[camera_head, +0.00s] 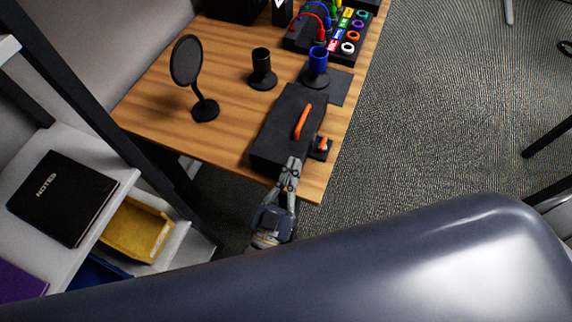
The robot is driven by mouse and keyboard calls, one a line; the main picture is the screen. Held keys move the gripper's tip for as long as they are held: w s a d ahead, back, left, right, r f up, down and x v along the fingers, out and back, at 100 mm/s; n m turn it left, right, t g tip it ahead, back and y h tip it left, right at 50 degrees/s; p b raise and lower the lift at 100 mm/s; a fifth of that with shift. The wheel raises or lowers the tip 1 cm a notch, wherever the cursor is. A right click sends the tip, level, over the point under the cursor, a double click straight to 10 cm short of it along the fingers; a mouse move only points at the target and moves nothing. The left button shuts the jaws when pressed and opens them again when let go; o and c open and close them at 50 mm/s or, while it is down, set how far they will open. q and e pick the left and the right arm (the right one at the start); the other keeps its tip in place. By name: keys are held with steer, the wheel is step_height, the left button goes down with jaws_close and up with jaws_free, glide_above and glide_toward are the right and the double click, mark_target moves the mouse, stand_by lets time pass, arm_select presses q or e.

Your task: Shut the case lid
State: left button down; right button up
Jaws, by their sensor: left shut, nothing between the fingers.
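The black case (272,145) sits on the front part of the wooden table. Its lid (288,112) looks down over it, and no inside of the case shows; whether it is fully closed cannot be told. An orange handle (303,122) is on the lid. My left gripper (292,163) is shut and empty at the case's near edge, fingers toward the lid. Whether the fingertips touch the case is unclear. My right gripper is not in view.
A small black block with an orange piece (322,145) stands right of the case. A colored cable panel (345,35) is at the back. The table's left front (200,140) is clear.

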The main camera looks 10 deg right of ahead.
arm_select(q)
steer(key=shift+s+d+f+m+h, duration=0.1)
steer(key=shift+d+f+m+h, duration=0.05)
steer(key=shift+f+m+h, duration=0.2)
steer(key=shift+f, duration=0.1)
